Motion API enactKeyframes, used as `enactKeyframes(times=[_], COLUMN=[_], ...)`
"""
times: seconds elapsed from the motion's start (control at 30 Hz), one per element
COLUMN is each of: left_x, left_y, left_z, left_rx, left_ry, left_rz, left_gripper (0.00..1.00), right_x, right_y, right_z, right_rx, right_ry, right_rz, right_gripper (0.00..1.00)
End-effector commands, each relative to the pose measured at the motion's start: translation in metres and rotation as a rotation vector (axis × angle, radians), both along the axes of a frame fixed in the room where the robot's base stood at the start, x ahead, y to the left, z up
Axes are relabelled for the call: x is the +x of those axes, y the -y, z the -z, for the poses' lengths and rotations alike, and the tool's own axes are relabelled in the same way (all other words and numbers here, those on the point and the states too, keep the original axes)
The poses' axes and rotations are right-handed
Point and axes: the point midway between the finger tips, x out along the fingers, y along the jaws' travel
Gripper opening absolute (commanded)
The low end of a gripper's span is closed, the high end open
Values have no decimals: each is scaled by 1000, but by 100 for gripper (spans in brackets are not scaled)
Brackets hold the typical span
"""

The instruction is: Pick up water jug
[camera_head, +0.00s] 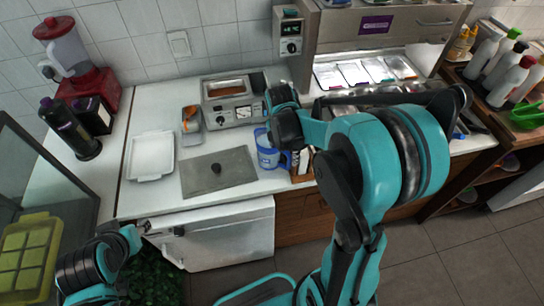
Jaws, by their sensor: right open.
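A blue, partly clear water jug (267,150) stands on the white counter, just right of a grey mat; its handle is on the right side. My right gripper (270,108) is open and empty, above and slightly behind the jug in the picture; its fingers are largely hidden by its own wrist. My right arm crosses the view from the lower right, close beside the jug. My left gripper (141,227) is at the counter's front edge on the left, away from the jug; its fingers are too small to read.
A grey mat (230,171) with a small dark knob and a white tray (151,155) lie left of the jug. A metal appliance (232,110) stands behind. A red blender (90,90) and dark bottles are at far left. Topping trays and several bottles are at right.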

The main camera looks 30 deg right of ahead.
Motion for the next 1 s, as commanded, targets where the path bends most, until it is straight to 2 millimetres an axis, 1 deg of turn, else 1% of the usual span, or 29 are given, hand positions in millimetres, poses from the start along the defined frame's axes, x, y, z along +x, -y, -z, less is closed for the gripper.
enactKeyframes(times=[0.03, 0.07, 0.1, 0.17, 0.2, 0.27, 0.3, 0.33, 0.63, 0.77, 0.87, 1.0], left_x=[0, 0, 0, 0, 0, 0, 0, 0, 0, 0, 0, 0], left_y=[0, 0, 0, 0, 0, 0, 0, 0, 0, 0, 0, 0], left_z=[-1, -1, -1, -1, -1, -1, -1, -1, -1, -4, -7, -13], left_rx=[0, 0, 0, 0, 0, 0, 0, 0, 0, 0, 0, 0], left_ry=[0, 0, 0, 0, 0, 0, 0, 0, 0, 0, 0, 0], left_rz=[0, 0, 0, 0, 0, 0, 0, 0, 0, 0, 0, 0], left_gripper=[40, 40, 40, 40, 40, 40, 40, 40, 40, 40, 40, 40], right_x=[0, 0, 0, 0, 0, 0, 0, 0, 0, 2, 3, 8], right_y=[0, 0, 0, 0, 0, 0, 0, 0, -1, -5, -12, -32], right_z=[-1, -1, -1, -1, -1, -1, -1, -1, -2, -7, -15, -27], right_rx=[0, 0, 0, 0, 0, 0, 0, 0, -1, -1, 0, 0], right_ry=[0, 0, 0, 0, 0, 0, 0, 0, 0, 1, 1, 0], right_rz=[0, 0, 0, 0, 0, 0, 0, 0, 0, -1, -2, -4], right_gripper=[69, 66, 56, 40, 29, 14, 3, 0, 0, 0, 0, 0])
